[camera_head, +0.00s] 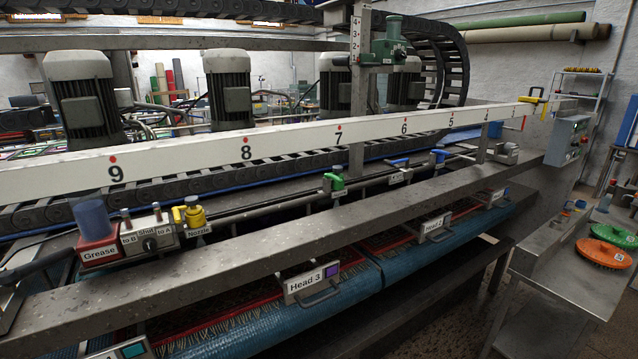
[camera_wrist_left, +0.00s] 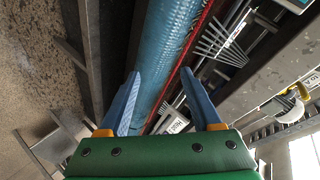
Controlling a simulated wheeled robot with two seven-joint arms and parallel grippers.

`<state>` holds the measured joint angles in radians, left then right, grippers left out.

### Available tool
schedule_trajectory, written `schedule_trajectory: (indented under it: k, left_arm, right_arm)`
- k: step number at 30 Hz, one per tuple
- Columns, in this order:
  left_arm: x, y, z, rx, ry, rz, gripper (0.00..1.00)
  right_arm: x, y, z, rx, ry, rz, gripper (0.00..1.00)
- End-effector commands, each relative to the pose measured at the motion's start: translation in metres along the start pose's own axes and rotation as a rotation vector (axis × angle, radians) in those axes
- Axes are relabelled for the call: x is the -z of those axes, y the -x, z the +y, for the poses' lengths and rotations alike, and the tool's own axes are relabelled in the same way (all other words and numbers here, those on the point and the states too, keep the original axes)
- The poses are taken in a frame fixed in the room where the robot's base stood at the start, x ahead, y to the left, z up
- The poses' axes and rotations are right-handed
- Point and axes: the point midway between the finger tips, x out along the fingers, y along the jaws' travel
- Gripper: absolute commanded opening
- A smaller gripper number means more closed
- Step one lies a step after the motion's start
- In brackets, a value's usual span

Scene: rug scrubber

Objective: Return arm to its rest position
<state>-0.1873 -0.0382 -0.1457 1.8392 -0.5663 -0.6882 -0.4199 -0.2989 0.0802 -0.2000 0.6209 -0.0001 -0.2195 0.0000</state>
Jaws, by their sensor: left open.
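My left gripper (camera_wrist_left: 163,100) shows in the left wrist view, with two blue fingers spread apart and nothing between them. Behind the fingers are the blue roller (camera_wrist_left: 166,40) of the rug machine and part of a Head label (camera_wrist_left: 172,122). The gripper appears clear of the machine, though the exact gap cannot be told. Neither of my arms shows in the head view. My right gripper is in neither view.
The rug scrubber's long metal beam (camera_head: 270,235) crosses the head view, with the Head 3 handle (camera_head: 312,283) below it. A metal table (camera_head: 560,290) with orange (camera_head: 603,253) and green brushes (camera_head: 612,235) is at right.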

Motion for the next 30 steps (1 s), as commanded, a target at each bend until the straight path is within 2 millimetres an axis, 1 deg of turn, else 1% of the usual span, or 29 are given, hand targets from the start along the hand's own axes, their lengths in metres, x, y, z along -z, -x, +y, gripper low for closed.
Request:
schedule_trajectory:
  k: [1, 2, 3, 5, 6, 8, 9, 11, 12, 15, 18, 21, 30]
  left_arm:
    - [-0.017, -0.007, 0.033, -0.073, 0.014, -0.021, 0.65]
    - [-0.028, -0.011, 0.054, -0.121, 0.029, -0.035, 0.65]
    - [-0.045, -0.013, 0.085, -0.191, 0.058, -0.06, 0.65]
    - [-0.078, -0.011, 0.136, -0.305, 0.111, -0.117, 0.65]
    - [-0.104, -0.004, 0.17, -0.379, 0.154, -0.167, 0.65]
    - [-0.145, 0.012, 0.217, -0.479, 0.227, -0.255, 0.65]
    - [-0.173, 0.026, 0.244, -0.533, 0.275, -0.321, 0.65]
    - [-0.213, 0.051, 0.277, -0.595, 0.346, -0.425, 0.65]
    - [-0.236, 0.068, 0.294, -0.623, 0.39, -0.49, 0.65]
    - [-0.281, 0.106, 0.319, -0.658, 0.471, -0.627, 0.65]
    - [-0.304, 0.129, 0.329, -0.666, 0.516, -0.705, 0.65]
    - [-0.311, 0.135, 0.331, -0.667, 0.529, -0.727, 0.65]
    - [-0.311, 0.135, 0.331, -0.667, 0.529, -0.727, 0.65]
  right_arm:
    - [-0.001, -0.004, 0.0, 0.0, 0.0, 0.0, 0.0]
    - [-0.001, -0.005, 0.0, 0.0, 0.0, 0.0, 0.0]
    - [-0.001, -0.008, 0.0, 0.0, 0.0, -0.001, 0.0]
    - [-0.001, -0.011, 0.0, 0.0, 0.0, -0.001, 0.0]
    - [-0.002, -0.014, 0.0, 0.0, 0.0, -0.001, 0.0]
    - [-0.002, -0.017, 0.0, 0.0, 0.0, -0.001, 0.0]
    - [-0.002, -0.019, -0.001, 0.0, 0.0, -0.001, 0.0]
    - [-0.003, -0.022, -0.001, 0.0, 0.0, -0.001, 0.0]
    - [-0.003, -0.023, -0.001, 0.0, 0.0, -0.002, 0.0]
    - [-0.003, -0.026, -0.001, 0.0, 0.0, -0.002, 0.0]
    - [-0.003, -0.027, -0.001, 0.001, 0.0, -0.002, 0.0]
    - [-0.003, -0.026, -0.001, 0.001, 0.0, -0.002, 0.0]
    - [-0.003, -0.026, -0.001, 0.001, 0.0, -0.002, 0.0]
